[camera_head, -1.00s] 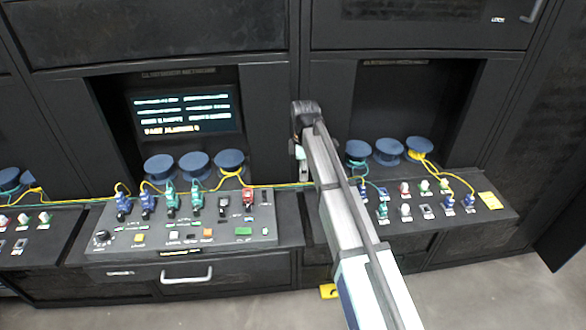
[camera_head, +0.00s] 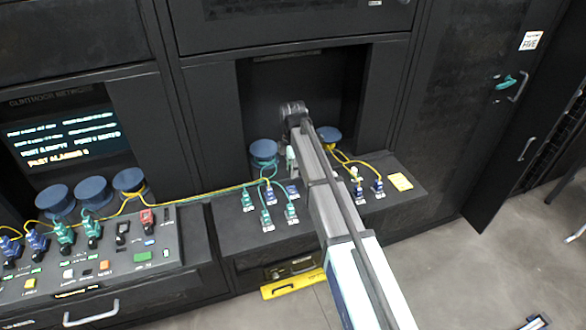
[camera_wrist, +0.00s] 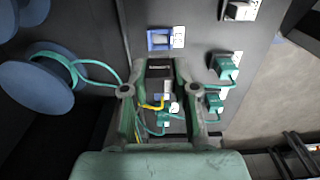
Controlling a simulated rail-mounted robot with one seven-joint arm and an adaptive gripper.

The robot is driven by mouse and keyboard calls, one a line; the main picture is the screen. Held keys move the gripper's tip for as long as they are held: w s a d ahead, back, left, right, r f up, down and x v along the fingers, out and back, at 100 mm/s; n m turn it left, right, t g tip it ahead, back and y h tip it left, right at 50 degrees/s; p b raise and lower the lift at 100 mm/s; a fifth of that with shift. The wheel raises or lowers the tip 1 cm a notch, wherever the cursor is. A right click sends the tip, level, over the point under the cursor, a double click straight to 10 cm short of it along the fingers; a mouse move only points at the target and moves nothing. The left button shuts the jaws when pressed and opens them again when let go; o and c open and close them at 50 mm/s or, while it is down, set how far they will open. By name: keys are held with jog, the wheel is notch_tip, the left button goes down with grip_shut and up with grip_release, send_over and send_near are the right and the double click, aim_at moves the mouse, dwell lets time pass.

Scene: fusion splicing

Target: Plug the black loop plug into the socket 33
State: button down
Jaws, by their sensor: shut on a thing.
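My gripper (camera_wrist: 160,82) is shut in the wrist view on a small black piece (camera_wrist: 160,70), which I take for the black loop plug. It is partly hidden between the fingers. In the head view the gripper (camera_head: 291,160) is a small pale green shape over the right-hand socket panel (camera_head: 224,228), and the plug cannot be made out there. In the wrist view a blue connector (camera_wrist: 161,39) with a white label lies just beyond the held piece. Socket numbers are too small to read, so I cannot tell which socket is 33.
Green plugs (camera_wrist: 224,66) with green cables stand close to the right finger. A blue spool (camera_wrist: 40,83) is at the left. In the head view a red plug (camera_head: 147,217) and a black plug (camera_head: 122,229) stand on the left panel. A yellow cable (camera_head: 170,199) runs between panels.

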jog(key=shift+s+a+f, duration=0.1)
jog(key=shift+a+f, duration=0.1)
jog(key=shift+f+b, duration=1.65)
jog(key=shift+f, duration=1.25)
jog(key=shift+f, duration=0.5)
jog(key=c, duration=0.8)
grip_release()
notch_tip(320, 180, up, 12)
jog(key=shift+r, duration=0.1)
jog(key=shift+d, duration=0.1)
